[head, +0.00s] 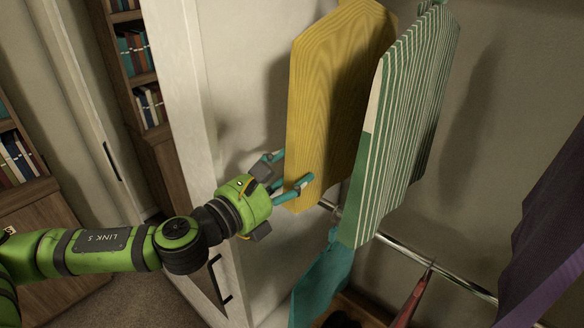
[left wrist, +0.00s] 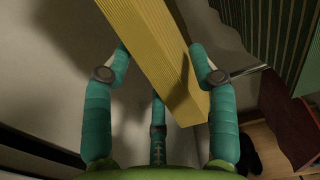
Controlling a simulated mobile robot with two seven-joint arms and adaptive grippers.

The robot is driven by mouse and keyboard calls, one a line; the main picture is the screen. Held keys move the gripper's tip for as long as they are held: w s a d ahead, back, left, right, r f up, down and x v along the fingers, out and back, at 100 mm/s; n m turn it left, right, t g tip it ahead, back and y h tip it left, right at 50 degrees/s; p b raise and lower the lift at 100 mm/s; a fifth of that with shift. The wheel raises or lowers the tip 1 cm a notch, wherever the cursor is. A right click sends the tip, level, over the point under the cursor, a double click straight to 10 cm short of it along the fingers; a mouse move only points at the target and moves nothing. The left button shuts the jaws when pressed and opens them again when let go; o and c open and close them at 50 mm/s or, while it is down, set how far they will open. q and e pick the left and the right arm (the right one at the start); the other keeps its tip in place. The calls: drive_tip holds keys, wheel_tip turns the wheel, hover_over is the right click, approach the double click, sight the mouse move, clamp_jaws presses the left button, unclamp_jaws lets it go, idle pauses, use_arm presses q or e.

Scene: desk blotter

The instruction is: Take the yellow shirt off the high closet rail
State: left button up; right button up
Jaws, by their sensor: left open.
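The yellow shirt (head: 335,95) hangs at the upper middle of the head view, a flat, thick shape with faint wavy grain. The high rail it hangs from is not clearly visible. My left gripper (head: 288,169) is at the shirt's lower left edge, its teal fingers open. In the left wrist view, the yellow shirt (left wrist: 160,55) runs between the spread fingers of the left gripper (left wrist: 160,48). I cannot tell whether any finger touches it. My right gripper is not in view.
A green and white striped garment (head: 405,125) hangs close to the right of the yellow shirt. Below, a chrome rail (head: 400,250) has a teal garment (head: 322,280) near it. A purple garment (head: 550,225) hangs at right. The white closet door (head: 185,100) stands left.

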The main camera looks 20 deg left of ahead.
sight(307, 159)
use_arm(q)
drive_tip(key=p+x, duration=0.2)
drive_tip(key=x, duration=0.3)
drive_tip(key=shift+r, duration=0.2)
drive_tip(key=shift+w+d+f, duration=0.1)
drive_tip(key=shift+w+d, duration=0.05)
drive_tip(key=shift+w, duration=0.25)
clamp_jaws()
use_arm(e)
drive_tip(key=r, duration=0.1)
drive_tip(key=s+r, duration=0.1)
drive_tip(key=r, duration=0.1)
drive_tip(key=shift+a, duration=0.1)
